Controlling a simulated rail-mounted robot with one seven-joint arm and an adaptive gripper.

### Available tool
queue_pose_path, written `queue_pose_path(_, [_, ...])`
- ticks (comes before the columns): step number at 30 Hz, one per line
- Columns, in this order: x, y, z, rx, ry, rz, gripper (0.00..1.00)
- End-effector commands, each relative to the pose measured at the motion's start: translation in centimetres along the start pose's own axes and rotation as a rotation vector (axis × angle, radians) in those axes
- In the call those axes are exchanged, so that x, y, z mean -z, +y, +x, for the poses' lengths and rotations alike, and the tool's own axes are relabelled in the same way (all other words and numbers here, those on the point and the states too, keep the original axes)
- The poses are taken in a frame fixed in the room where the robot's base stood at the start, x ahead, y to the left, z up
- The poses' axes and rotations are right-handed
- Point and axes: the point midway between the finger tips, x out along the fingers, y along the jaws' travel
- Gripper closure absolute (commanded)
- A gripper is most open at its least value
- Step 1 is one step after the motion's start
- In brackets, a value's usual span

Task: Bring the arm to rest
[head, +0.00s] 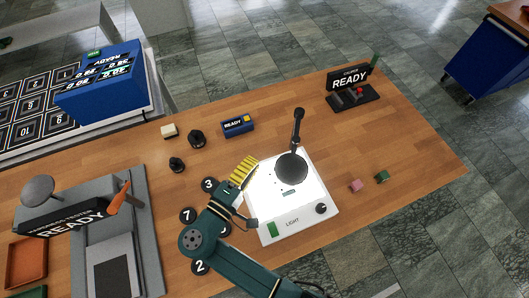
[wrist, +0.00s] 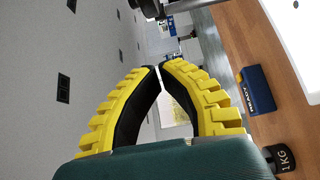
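My arm reaches up from the bottom of the head view, dark green, over the wooden bench. My gripper (head: 252,160) has yellow ribbed fingers and is just left of the white light box. In the wrist view the two fingers (wrist: 160,67) curve together and their tips meet, with nothing seen between them. The gripper appears raised above the bench; its exact height is hard to judge.
The light box (head: 276,232) carries a black round-headed stand (head: 291,168). Several black numbered discs lie beside my arm. A small blue READY box (head: 237,126) and dark weights (head: 196,138) stand behind.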

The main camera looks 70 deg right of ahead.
Motion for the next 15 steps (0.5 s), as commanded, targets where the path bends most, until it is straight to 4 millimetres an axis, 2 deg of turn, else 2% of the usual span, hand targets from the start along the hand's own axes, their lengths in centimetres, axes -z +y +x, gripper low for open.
queue_pose_path(1, [0.0, 0.0, -1.3, 0.0, 0.005, 0.003, 1.0])
queue_pose_path(3, [-0.2, 0.0, -2.5, 0.001, 0.004, 0.002, 1.0])
queue_pose_path(6, [-0.3, 0.1, -3.7, 0.001, 0.002, 0.002, 1.0])
queue_pose_path(15, [-0.5, 0.1, -4.1, 0.001, -0.002, 0.002, 1.0])
